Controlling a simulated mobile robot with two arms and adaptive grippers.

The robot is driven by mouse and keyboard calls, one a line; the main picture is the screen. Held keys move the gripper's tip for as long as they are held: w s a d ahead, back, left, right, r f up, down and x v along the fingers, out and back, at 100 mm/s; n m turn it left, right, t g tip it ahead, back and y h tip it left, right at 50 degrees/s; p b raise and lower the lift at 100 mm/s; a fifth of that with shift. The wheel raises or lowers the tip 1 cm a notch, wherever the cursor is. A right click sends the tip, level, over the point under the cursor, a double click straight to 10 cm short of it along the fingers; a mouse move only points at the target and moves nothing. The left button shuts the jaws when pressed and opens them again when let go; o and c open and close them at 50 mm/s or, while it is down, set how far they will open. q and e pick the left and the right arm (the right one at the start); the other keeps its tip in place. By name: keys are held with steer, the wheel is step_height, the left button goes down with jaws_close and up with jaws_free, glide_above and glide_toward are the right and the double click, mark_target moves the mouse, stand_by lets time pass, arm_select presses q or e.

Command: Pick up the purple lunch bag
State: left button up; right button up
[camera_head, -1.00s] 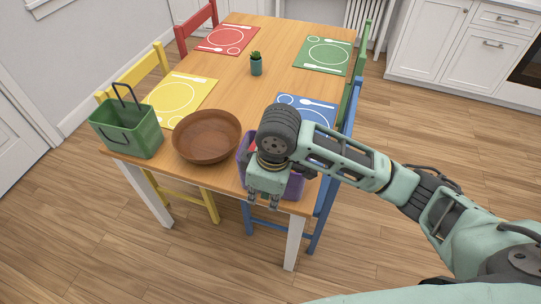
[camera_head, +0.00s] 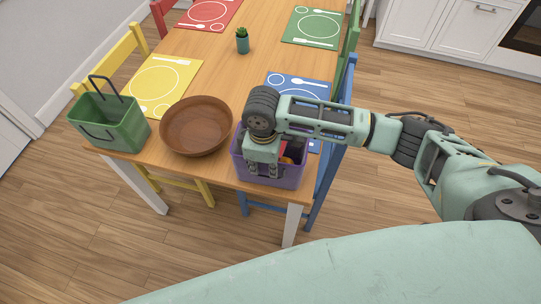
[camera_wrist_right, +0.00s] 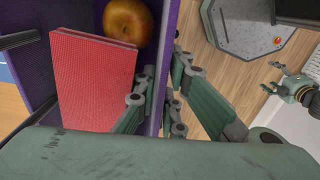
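The purple lunch bag (camera_head: 285,178) stands upright on the near right corner of the wooden table. It is an open box-shaped bag; the right wrist view shows its purple wall (camera_wrist_right: 187,22), a red flat item (camera_wrist_right: 95,80) and a round brownish fruit (camera_wrist_right: 128,22) inside. My right gripper (camera_head: 264,172) points down at the bag's near side. In the right wrist view its fingers (camera_wrist_right: 160,88) are apart, one inside the bag and one outside, with the wall between them. My left gripper (camera_wrist_right: 270,78) shows small at the right of that view, its fingers seemingly spread and empty.
A brown wooden bowl (camera_head: 196,127) stands left of the purple bag, and a green basket (camera_head: 112,128) left of that. A blue chair (camera_head: 330,165) is close on the right of the table.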

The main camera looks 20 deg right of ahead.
step_height(320, 180, down, 2)
steer(key=shift+f, duration=0.2)
steer(key=shift+d+f, duration=0.1)
steer(key=shift+f, duration=0.35)
steer(key=shift+c, duration=0.2)
arm_select(q)
steer(key=shift+s+r, duration=0.35)
steer(key=shift+r, duration=0.05)
arm_select(e)
jaws_close()
